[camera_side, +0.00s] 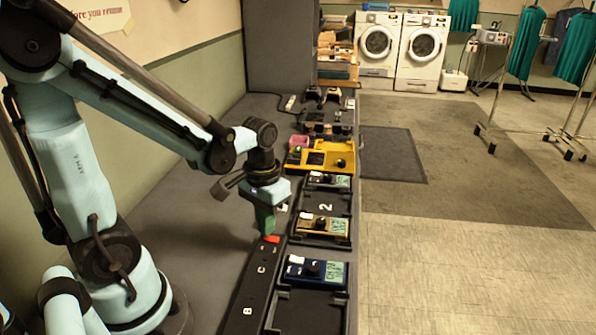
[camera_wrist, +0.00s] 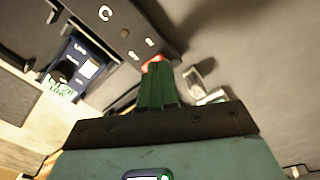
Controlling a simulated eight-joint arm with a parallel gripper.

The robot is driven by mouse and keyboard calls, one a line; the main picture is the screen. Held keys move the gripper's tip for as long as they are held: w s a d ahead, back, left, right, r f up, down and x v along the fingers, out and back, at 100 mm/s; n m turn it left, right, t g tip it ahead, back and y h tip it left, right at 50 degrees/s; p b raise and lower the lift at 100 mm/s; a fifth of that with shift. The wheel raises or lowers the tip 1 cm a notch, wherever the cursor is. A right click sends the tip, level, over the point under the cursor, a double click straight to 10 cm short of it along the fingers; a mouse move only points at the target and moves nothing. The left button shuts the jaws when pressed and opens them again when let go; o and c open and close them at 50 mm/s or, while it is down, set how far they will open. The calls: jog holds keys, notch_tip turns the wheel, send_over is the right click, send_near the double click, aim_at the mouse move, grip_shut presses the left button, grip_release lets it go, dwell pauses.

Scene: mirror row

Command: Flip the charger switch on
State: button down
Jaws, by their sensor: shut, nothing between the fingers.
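A long black strip (camera_side: 254,290) marked with letters such as B and C lies along the bench. A red switch (camera_side: 271,239) sits at its far end; whether it is on or off I cannot tell. My gripper (camera_side: 267,230) has green fingers, shut and empty, pointing down right at the red switch. In the wrist view the fingertips (camera_wrist: 156,68) overlap the red switch (camera_wrist: 152,62) and hide most of it. I cannot tell whether they touch it.
A blue charger-like box (camera_side: 315,271) stands in a black tray right of the strip, with a tan box (camera_side: 321,226) behind it. A yellow unit (camera_side: 325,157) stands farther back. The grey bench top left of the strip is clear.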

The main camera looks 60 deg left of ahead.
jog(key=shift+f, duration=0.7)
dwell(0.3)
jog(key=shift+r, duration=3.55)
jog(key=w+d+r+m+t, duration=0.1)
jog(key=d+r+m+t, duration=0.2)
jog(key=d+t, duration=0.2)
jog(key=shift+w+t, duration=0.4)
jog(key=shift+t, duration=0.6)
jog(key=shift+d+r, duration=0.1)
